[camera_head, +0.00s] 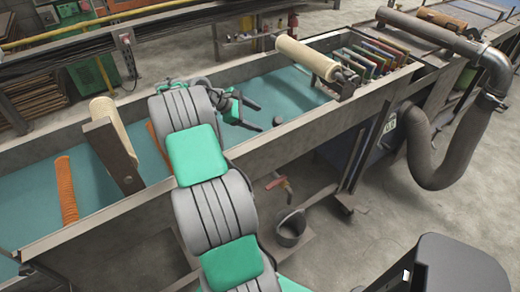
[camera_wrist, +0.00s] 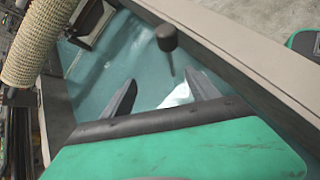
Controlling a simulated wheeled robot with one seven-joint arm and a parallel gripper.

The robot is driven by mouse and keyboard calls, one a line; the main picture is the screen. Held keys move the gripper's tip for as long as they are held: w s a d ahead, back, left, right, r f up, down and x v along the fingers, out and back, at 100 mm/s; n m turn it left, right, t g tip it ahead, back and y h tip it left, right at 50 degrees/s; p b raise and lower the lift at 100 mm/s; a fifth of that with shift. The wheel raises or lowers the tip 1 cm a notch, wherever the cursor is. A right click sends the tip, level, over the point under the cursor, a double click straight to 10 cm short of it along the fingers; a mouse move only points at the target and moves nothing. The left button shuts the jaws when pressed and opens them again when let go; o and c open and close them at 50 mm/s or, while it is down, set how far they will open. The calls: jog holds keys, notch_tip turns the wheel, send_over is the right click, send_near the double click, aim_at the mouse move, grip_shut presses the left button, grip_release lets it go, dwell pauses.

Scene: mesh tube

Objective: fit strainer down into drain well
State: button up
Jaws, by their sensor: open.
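My gripper (camera_head: 257,117) is open over the blue-green trough, its fingers apart with nothing seen between them. Its two dark fingers also show in the wrist view (camera_wrist: 161,80). A small dark knob-like piece (camera_head: 278,121) is just beyond the fingertips. In the wrist view the dark piece (camera_wrist: 167,38) has a thick head and a thin stem, ahead of the fingers and apart from them. I cannot tell whether it is the strainer. A white patch (camera_wrist: 178,95) shows on the trough floor between the fingers. I cannot make out a drain well.
The long trough has raised metal walls (camera_head: 300,118). A cream mesh roller (camera_head: 305,57) crosses it at the right, and another cream roller (camera_head: 108,115) stands at the left. An orange ribbed tube (camera_head: 66,190) lies at the far left. Colored slats (camera_head: 375,57) fill the right end.

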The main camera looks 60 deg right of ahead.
notch_tip(320, 180, down, 10)
jog(key=b, duration=0.8)
jog(key=x, duration=0.4)
jog(key=d+x, duration=0.1)
jog(key=x, duration=0.1)
jog(key=shift+d, duration=0.25)
jog(key=shift+r, duration=0.1)
grip_shut()
